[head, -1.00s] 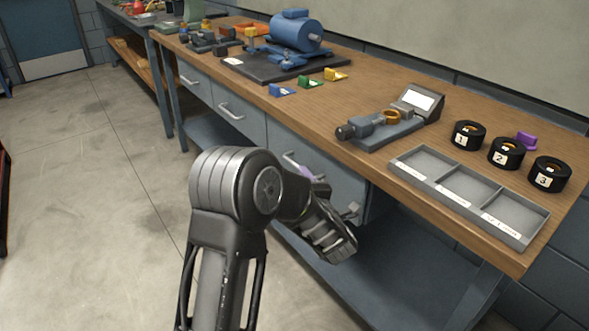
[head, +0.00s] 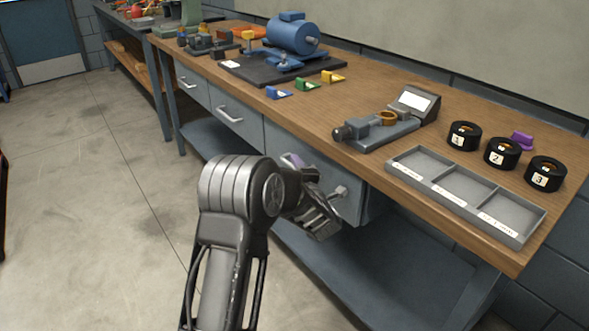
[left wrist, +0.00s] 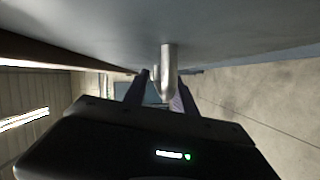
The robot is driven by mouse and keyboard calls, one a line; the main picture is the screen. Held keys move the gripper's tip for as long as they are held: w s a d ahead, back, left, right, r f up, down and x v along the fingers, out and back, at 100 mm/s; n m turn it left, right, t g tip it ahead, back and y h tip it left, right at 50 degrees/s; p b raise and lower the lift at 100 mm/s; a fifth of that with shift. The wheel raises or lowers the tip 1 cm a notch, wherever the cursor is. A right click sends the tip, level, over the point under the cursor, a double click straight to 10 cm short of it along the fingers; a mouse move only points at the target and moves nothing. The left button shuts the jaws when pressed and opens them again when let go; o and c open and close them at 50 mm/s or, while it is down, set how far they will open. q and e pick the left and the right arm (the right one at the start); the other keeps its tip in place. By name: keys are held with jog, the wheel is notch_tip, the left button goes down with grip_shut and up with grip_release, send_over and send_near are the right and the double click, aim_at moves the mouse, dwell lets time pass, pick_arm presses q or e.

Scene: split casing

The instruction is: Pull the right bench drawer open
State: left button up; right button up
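The right bench drawer (head: 349,205) is the grey front under the bench top, flush with the bench as far as I can see. Its metal handle shows one end (head: 338,192) in the head view; my left gripper covers the rest. My left gripper (head: 313,185) is at the drawer front. In the left wrist view the handle (left wrist: 168,65) stands out from the drawer face, between the two spread fingers of the left gripper (left wrist: 160,88). The fingers look apart from it; contact is not clear. My right gripper is in neither view.
Two more drawers with handles, one in the middle (head: 236,117) and one at the left (head: 190,85), are shut. The bench top (head: 350,95) carries a motor, a grey tray (head: 465,190) and black rings. A lower shelf (head: 400,270) lies beneath; floor in front is clear.

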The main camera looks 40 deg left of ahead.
pick_arm(q)
grip_shut()
dwell(0.3)
dwell(1.1)
